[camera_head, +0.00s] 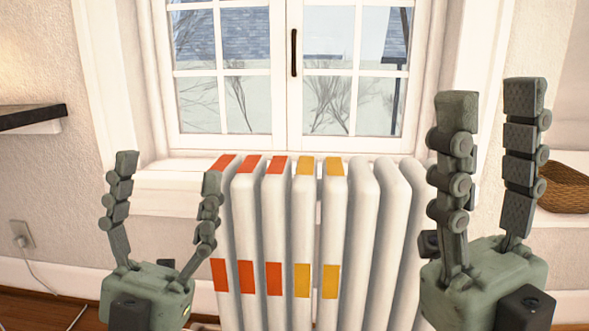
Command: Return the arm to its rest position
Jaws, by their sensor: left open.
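My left gripper (164,172) is raised at the lower left with its fingers pointing up. Its two fingers are spread wide and nothing is between them. My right gripper (491,99) is raised at the right, larger in view, also with its fingers pointing up. Its fingers stand apart with only background between them. Both grippers are in front of a white radiator (361,240), and the left one's right finger overlaps its left edge in the view. I cannot tell how far either gripper is from the radiator.
The radiator has red and yellow patches and stands below a white-framed window (290,80). A dark-topped shelf (30,117) is on the left wall. A wicker basket (565,188) sits on a white shelf at right. A wall socket (22,235) with a cord is at lower left.

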